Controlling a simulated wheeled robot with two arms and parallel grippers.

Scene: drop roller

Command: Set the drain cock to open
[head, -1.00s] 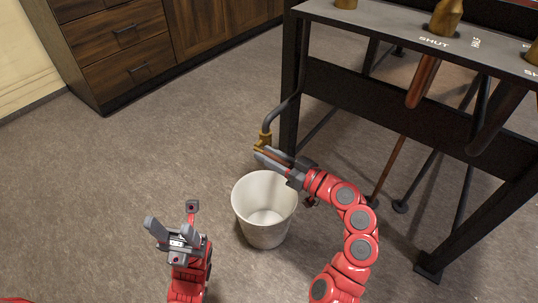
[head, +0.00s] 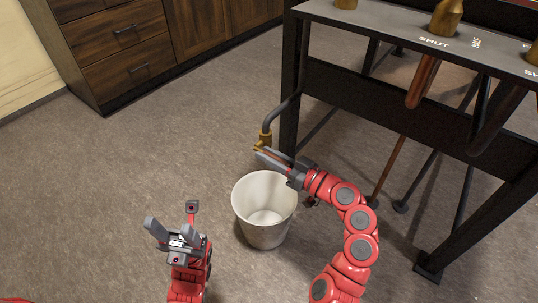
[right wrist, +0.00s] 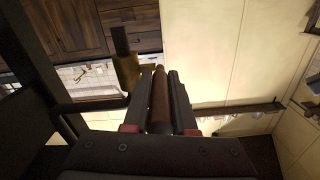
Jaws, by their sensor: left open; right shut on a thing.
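The drain cock (head: 264,139) is a brass fitting at the lower end of a dark bent pipe beside the bench leg, above and behind a white bucket. In the right wrist view its brass body (right wrist: 127,70) stands left of the fingers. My right gripper (head: 266,156) is at the cock, shut on its brown lever handle (right wrist: 160,102), which lies lengthwise between the fingers. The fingers hide much of the lever in the head view. My left gripper (head: 170,228) is open and empty, left of the bucket and away from the cock.
The white bucket (head: 249,232) stands empty on the floor below my right gripper. A dark metal bench (head: 390,103) with brass valves and "SHUT" lettering fills the right. Wooden cabinets (head: 122,48) stand at the back left. The floor (head: 90,200) on the left is clear.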

